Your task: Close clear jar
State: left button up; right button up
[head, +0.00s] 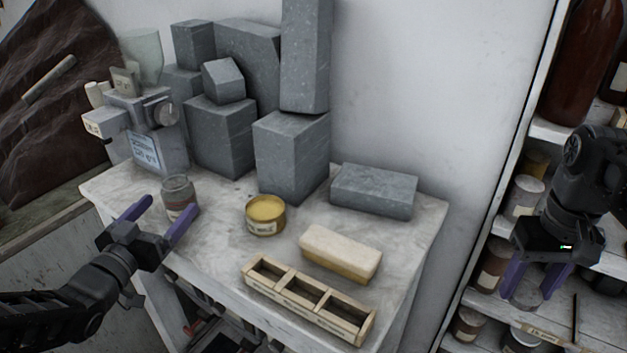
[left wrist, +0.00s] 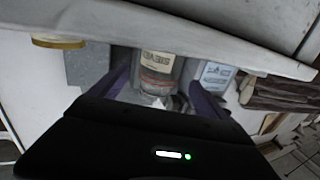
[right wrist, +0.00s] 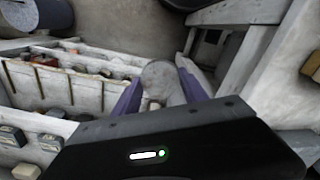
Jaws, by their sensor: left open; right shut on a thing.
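The clear jar (head: 178,196) stands upright near the table's left front edge, with a label and reddish contents; its top looks uncovered. My left gripper (head: 158,222) is open, one finger on each side of the jar's front. In the left wrist view the jar (left wrist: 158,72) shows inverted between the spread fingers. My right gripper (head: 536,288) is in front of the shelves at the right, away from the table. It is shut on a pale round thing (right wrist: 160,80), possibly a lid, partly hidden by the fingers.
On the table (head: 222,255) are a yellow-topped tin (head: 265,214), a cream-and-tan block (head: 340,252) and a wooden compartment tray (head: 330,314). Grey stone blocks (head: 292,160) and a device with a display (head: 146,152) stand behind. Shelves with jars (head: 525,190) stand at the right.

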aim_at(179, 195)
pick_arm(q)
jog(key=shift+w, duration=0.1)
jog(key=p+x, duration=0.1)
jog(key=x, duration=0.4)
jog(key=shift+d+f, duration=0.1)
pick_arm(e)
jog(key=shift+r, duration=0.55)
pick_arm(q)
jog(key=shift+c, duration=0.3)
